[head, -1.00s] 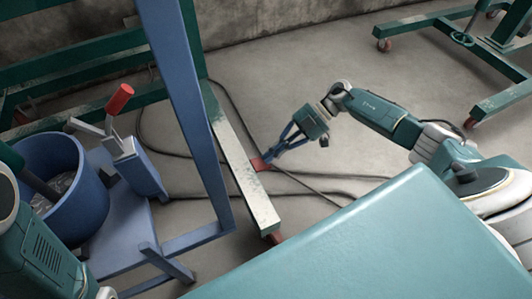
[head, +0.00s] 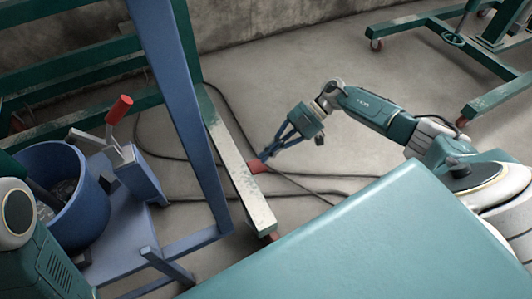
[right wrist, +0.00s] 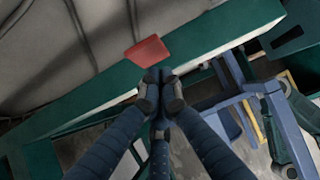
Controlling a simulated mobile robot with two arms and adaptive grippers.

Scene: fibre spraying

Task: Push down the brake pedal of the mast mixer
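The red brake pedal (head: 258,167) juts from the side of the long green base beam (head: 240,180) of the mast mixer. It also shows in the right wrist view (right wrist: 147,50), just beyond my fingertips. My right gripper (head: 264,155) points down to the left, with its tips right at the pedal's upper edge. In the right wrist view its fingertips (right wrist: 160,80) are together with nothing between them. Whether they touch the pedal cannot be told.
A blue frame with a bucket (head: 72,215) and a red-handled lever (head: 119,109) stands left. A blue post (head: 178,100) rises near the beam. Dark cables (head: 310,190) lie on the floor. A wheeled green frame (head: 470,65) stands at upper right.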

